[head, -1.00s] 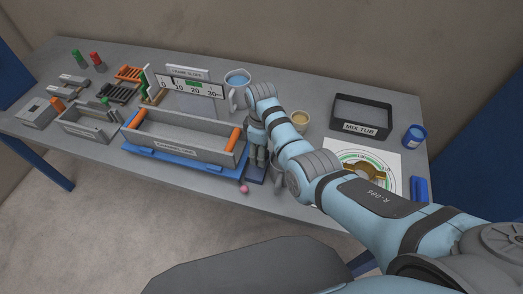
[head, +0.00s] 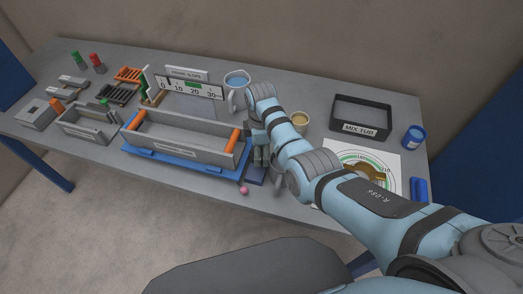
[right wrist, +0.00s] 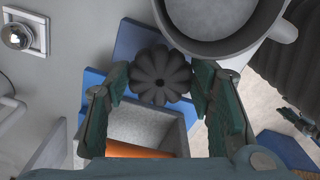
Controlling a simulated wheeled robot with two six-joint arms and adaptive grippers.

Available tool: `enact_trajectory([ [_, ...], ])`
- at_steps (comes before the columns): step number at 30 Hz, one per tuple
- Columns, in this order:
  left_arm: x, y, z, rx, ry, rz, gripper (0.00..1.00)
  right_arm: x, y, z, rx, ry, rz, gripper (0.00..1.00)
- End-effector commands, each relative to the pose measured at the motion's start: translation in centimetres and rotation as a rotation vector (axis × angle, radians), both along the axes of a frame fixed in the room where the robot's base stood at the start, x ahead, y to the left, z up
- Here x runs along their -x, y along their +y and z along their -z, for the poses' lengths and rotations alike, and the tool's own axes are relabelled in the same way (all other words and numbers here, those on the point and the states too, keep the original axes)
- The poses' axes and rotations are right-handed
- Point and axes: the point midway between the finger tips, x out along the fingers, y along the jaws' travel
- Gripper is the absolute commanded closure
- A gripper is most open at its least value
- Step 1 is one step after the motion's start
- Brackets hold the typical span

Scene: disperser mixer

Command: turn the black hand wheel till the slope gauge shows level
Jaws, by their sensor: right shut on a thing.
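The black hand wheel (right wrist: 158,75) has a lobed rim and shows in the right wrist view between the two fingers of my right gripper (right wrist: 160,88), which is shut on it. In the head view my right gripper (head: 257,157) is at the right end of the grey trough (head: 185,143), and hides the wheel. The trough sits on a blue frame (head: 180,163). The slope gauge (head: 190,87) stands behind it, with a scale from 0 to 30 and a green band; its pointer reading is too small to tell. My left gripper is not in view.
A jug of blue liquid (head: 237,80) and a tan cup (head: 300,120) stand near my right arm. A grey round vessel (right wrist: 222,42) is close beside the wheel. A pink ball (head: 244,190) lies near the front edge. The mix tub (head: 361,119) is at the right.

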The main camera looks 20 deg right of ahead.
Motion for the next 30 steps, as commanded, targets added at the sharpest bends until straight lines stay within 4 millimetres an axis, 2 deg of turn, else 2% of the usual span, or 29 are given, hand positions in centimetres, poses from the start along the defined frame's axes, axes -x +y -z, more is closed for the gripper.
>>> enact_trajectory([
  [4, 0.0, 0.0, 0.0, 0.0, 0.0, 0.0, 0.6, 0.2, 0.2, 0.2, -0.005, 0.007, -0.001, 0.79],
  [5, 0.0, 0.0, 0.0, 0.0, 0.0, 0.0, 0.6, 0.2, 0.2, 0.2, -0.005, 0.007, -0.001, 0.5],
  [9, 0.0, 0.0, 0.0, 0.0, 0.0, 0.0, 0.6, 0.2, 0.2, 0.2, -0.003, 0.005, 0.0, 0.31],
  [19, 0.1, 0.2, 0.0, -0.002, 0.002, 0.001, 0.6, 0.0, 0.0, -0.4, -0.001, 0.001, 0.002, 0.31],
  [27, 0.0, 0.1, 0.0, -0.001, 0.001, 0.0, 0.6, 0.0, 0.2, -5.8, -0.002, 0.001, 0.0, 0.31],
  [30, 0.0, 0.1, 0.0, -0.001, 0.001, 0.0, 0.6, 0.0, 0.2, -7.1, -0.001, 0.002, 0.0, 0.31],
])
